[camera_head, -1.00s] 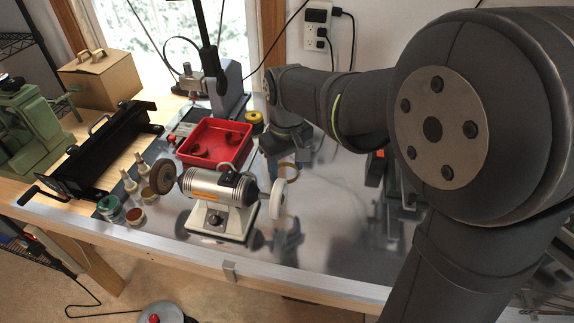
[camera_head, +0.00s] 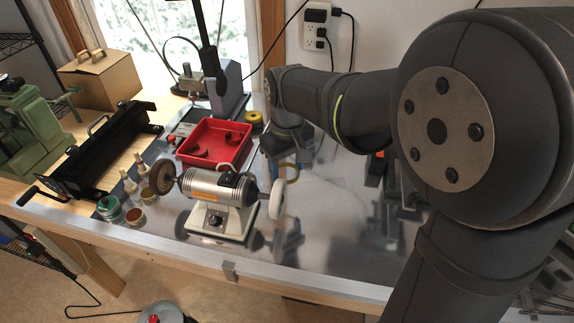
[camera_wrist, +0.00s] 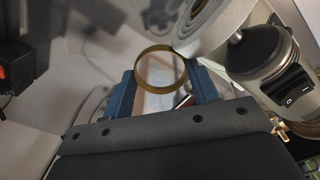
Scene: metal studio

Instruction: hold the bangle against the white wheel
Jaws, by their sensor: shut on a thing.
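The bangle (camera_wrist: 139,75) is a thin gold ring in the wrist view. My gripper (camera_wrist: 162,88) is shut on it, with blue fingers on both sides. The white wheel (camera_wrist: 215,22) is at the top right of the wrist view, and the bangle's upper right edge meets its rim in the picture. I cannot tell whether they touch or a thin gap is left. In the head view the white wheel (camera_head: 277,198) is on the right end of the bench grinder (camera_head: 220,200).
A red tray (camera_head: 215,162) with dark curved pieces stands behind the grinder. A brown wheel (camera_head: 163,177) is on its left end. Small jars (camera_head: 109,208) and bottles stand at the left.

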